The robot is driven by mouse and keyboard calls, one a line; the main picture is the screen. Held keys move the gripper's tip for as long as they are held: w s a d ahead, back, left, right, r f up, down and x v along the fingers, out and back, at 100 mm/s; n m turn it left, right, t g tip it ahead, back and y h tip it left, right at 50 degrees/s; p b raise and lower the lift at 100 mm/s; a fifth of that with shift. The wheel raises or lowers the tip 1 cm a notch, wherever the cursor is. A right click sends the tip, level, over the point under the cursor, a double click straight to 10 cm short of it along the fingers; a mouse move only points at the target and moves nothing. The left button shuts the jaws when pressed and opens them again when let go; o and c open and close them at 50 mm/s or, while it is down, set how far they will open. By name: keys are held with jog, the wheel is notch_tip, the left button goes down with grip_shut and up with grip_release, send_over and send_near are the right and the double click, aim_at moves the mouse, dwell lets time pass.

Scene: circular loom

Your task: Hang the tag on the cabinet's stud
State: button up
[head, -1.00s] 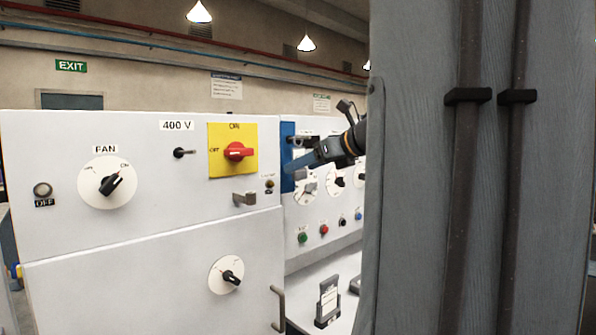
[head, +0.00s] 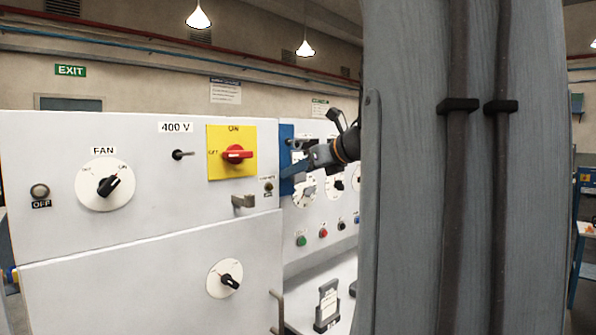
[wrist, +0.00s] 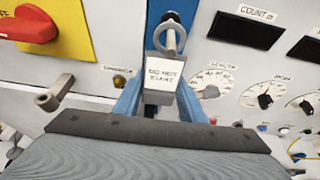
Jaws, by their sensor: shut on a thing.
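My gripper (wrist: 160,100) is shut on a small pale tag (wrist: 163,77) reading "DO NOT START", with a ring above its label. In the head view my gripper (head: 308,160) is beside the blue plate, partly hidden by my grey column. On the blue plate (wrist: 207,15), a dark stud (wrist: 172,17) stands directly behind the ring in the wrist view. I cannot tell whether the ring is around the stud or only in front of it. The cabinet (head: 140,235) has a white front; the blue plate (head: 287,150) is at its right.
A grey metal peg (wrist: 55,92) projects from the cabinet left of my gripper; it also shows in the head view (head: 243,202). A red switch on a yellow plate (head: 232,152) is further left. Dials and buttons lie to the right. A small stand (head: 327,305) sits on the ledge below.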

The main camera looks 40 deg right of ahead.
aim_at(300, 175)
jog(key=shift+s+r, duration=0.3)
jog(key=shift+s, duration=0.3)
jog(key=shift+s+d+r, duration=0.15)
jog(key=shift+s, duration=1.1)
jog(key=shift+s+d+r, duration=0.1)
jog(key=shift+s+r, duration=0.05)
jog(key=shift+s, duration=1.05)
jog(key=shift+s, duration=0.1)
